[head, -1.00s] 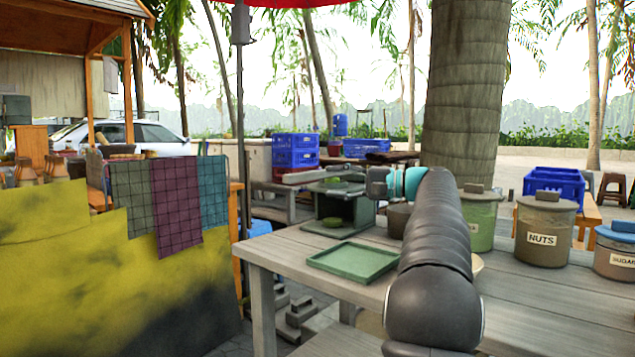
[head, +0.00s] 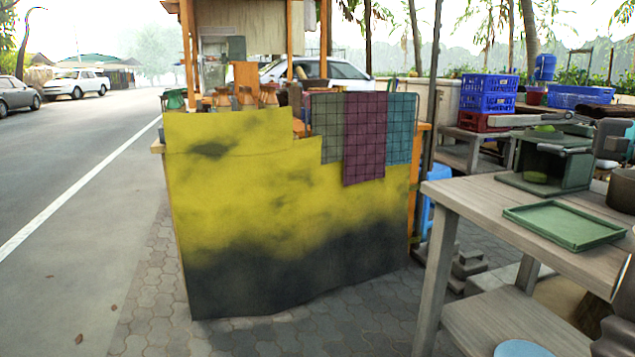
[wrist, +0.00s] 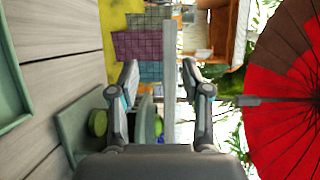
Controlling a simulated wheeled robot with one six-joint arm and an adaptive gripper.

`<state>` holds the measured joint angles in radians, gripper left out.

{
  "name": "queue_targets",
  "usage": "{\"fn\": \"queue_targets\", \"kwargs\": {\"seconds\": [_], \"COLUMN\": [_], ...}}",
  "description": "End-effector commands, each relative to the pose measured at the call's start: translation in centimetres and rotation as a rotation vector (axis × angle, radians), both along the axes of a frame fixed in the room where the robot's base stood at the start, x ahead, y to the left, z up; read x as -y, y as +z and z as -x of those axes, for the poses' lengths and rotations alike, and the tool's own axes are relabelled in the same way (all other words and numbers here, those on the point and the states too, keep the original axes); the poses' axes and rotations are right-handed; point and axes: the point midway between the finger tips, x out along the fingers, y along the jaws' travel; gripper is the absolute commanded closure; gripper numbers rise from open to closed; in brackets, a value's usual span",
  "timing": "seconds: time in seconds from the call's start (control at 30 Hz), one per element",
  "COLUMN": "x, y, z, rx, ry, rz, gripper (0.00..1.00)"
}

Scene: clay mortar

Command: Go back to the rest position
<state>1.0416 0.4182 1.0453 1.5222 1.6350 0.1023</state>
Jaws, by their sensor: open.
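My gripper (wrist: 160,78) shows in the wrist view with its two fingers spread wide. It is open, and no held object is visible between the fingertips. That view is turned on its side. Past the fingers is the green-grey box (wrist: 75,125) with round green things (wrist: 98,122) by it. A pale bar (wrist: 169,90) shows between the fingers; I cannot tell what it belongs to.
In the head view, a wooden table (head: 460,197) at right bears a green tray (head: 563,225) and the green-grey box (head: 577,165). A stall with a yellow-black cloth (head: 290,220) stands centre. Paving and road (head: 70,270) lie open at left. A red umbrella (wrist: 285,90) shows in the wrist view.

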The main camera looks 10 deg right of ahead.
Motion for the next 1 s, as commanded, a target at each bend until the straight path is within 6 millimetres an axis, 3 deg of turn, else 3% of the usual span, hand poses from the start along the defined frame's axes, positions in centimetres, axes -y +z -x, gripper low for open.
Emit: {"fn": "queue_targets", "kwargs": {"seconds": [0.07, 0.2, 0.43, 0.6, 0.7, 0.83, 1.0], "x": [-3.6, -11.2, -22.9, -29.8, -32.9, -35.9, -38.0], "y": [0.3, -1.2, -5.3, -8.9, -11.1, -14.1, -18.0], "z": [-1.1, -2.4, -0.3, 3.9, 7.1, 11.6, 17.5], "rx": [-0.052, -0.182, -0.367, -0.457, -0.489, -0.506, -0.479], "ry": [0.016, 0.040, 0.095, 0.149, 0.184, 0.234, 0.307], "rz": [0.030, 0.122, 0.339, 0.545, 0.678, 0.864, 1.121], "gripper": [0.52, 0.52, 0.52, 0.52, 0.52, 0.52, 0.52]}}
